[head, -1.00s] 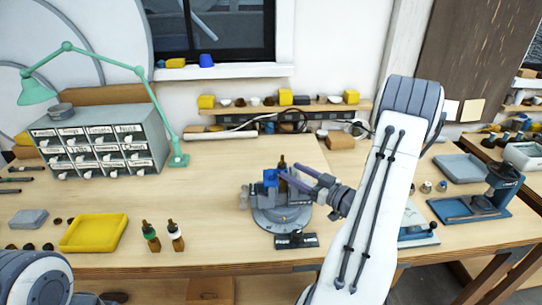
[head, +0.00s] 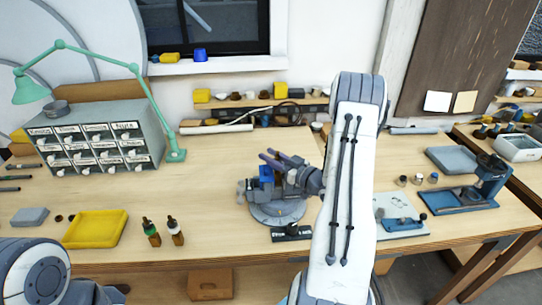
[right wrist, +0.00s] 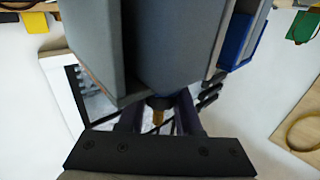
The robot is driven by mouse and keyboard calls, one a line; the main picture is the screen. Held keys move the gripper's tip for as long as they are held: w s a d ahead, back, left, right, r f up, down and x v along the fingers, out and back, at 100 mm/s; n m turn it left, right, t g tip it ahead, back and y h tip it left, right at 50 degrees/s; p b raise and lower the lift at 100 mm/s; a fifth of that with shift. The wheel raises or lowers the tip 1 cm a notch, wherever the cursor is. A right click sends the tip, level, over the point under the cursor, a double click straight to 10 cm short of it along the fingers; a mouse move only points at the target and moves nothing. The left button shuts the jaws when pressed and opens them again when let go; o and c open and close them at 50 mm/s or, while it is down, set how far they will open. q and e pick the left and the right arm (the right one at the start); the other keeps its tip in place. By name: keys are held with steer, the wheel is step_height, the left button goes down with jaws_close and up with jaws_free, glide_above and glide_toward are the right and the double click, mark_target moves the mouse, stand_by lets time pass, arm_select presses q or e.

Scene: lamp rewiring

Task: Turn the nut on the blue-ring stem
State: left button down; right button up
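A round grey turntable stand (head: 278,214) sits on the workbench, with a blue piece (head: 266,172) among grey parts on top. The blue piece probably also shows in the right wrist view (right wrist: 238,40). My right gripper (head: 273,159) is over the stand, its two dark purple fingers apart. In the right wrist view, a small brass-coloured part (right wrist: 158,116) shows between the fingers, with gaps at its sides. Large grey blocks hide much there. I cannot make out the blue-ring stem or its nut clearly. My left gripper is out of view; only the left arm shows at lower left.
A yellow tray (head: 95,229) and two dropper bottles (head: 151,232) stand left of the stand. A drawer cabinet (head: 95,140) and a green lamp (head: 174,154) are behind. A blue tool (head: 403,224) lies to the right. Bench between cabinet and stand is clear.

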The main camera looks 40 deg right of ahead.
jaws_close()
